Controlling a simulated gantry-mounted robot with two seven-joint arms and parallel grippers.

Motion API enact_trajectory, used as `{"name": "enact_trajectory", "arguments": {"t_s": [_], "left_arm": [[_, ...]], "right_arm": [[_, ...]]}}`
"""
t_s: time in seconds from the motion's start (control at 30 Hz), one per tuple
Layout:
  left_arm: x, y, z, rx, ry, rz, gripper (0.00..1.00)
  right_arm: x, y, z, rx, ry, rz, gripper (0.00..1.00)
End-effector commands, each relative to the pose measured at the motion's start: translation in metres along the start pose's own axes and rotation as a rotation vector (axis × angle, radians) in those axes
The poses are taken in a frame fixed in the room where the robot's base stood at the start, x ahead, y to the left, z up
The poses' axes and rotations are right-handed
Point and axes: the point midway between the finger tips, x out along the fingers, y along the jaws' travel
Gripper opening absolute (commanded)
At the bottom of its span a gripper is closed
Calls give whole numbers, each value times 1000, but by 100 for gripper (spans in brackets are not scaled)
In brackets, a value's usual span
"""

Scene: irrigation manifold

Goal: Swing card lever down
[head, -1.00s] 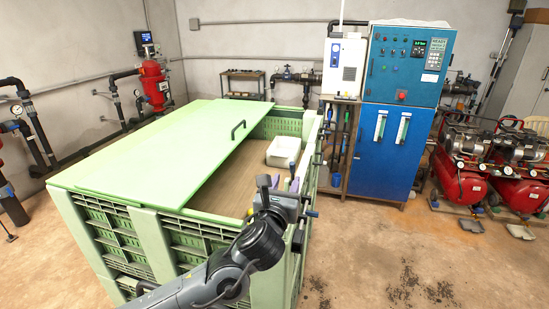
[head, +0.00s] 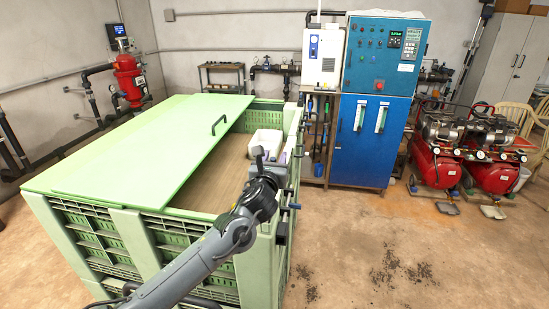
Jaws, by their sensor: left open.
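My left gripper (head: 290,204) is at the near right corner of the green crate (head: 262,262), by its right wall. The hand is small and partly hidden by my own wrist; its jaws are open, and I see nothing held between them. I cannot make out the card lever for certain. Small dark and blue fittings show along the crate's right wall, close to the hand, too small to identify. My right gripper is not in view.
A light green lid (head: 150,150) with a dark handle (head: 219,124) covers much of the crate. A white tub (head: 264,141) stands inside it. A blue cabinet (head: 372,150) and red compressors (head: 437,165) stand behind.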

Motion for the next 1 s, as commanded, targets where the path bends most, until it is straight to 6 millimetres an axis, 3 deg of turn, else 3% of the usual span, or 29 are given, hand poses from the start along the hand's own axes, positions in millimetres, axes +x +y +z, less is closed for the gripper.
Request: {"name": "enact_trajectory", "arguments": {"t_s": [0.4, 0.7, 1.0], "left_arm": [[4, 0, 0, 0, 0, -1, 42], [4, 0, 0, 0, 0, -1, 0], [3, 0, -1, 1, -3, -1, 0]], "right_arm": [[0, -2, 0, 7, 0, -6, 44], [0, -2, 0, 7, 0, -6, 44], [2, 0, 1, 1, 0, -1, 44]]}}
